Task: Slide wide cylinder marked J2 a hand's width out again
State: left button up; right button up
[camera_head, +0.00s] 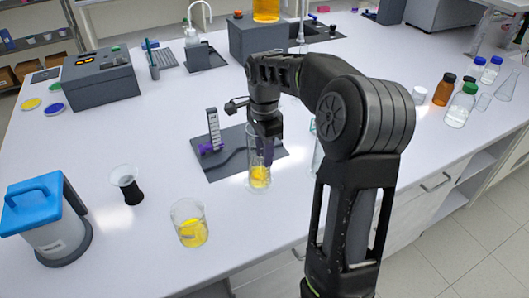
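A tall clear glass cylinder (259,177) with yellow liquid at its bottom stands at the front edge of the dark grey mat (222,164). Another clear glass vessel (317,158) shows partly to its right, mostly hidden behind my arm. No J2 marking can be read on either. My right gripper (266,142) points down at the upper part of the tall cylinder, overlapping it in the picture. Its fingers are dark and small, so whether they touch or grip the glass cannot be told. My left gripper is not in view.
A wide beaker (191,229) with yellow liquid stands in front of the mat. A black-based funnel cup (127,184) and a blue-lidded container (45,222) are at left. A small upright rack (213,129) stands on the mat. Bottles (461,105) stand at right.

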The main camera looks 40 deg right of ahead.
notch_tip(320, 180, up, 8)
jog(key=shift+f, duration=0.15)
dwell(0.3)
dwell(0.5)
